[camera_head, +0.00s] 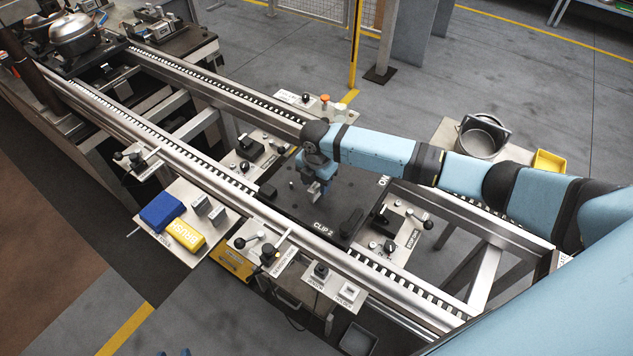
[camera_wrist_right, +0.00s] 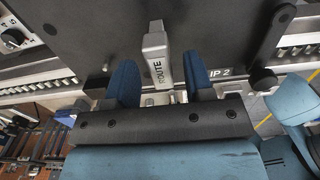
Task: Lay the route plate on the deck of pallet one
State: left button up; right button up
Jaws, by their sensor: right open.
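The dark deck of the pallet (camera_head: 343,193) sits between the two conveyor rails. It is marked CLIP 2, with a second label partly hidden by my arm. My right gripper (camera_head: 318,190) points down over the deck. In the right wrist view its two blue fingers (camera_wrist_right: 160,88) are spread. The grey route plate (camera_wrist_right: 155,45), lettered ROUTE, shows between and just beyond the fingertips, against the dark deck. I cannot tell whether it touches the deck or a finger.
Knobs and levers line both rails. A dark clip post (camera_head: 352,221) rises from the deck. A grey pot (camera_head: 482,137) stands at the right.

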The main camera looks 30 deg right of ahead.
aim_at(316, 184)
notch_tip(316, 184, up, 12)
jog(key=shift+f+b, duration=0.15)
jog(key=shift+b, duration=0.25)
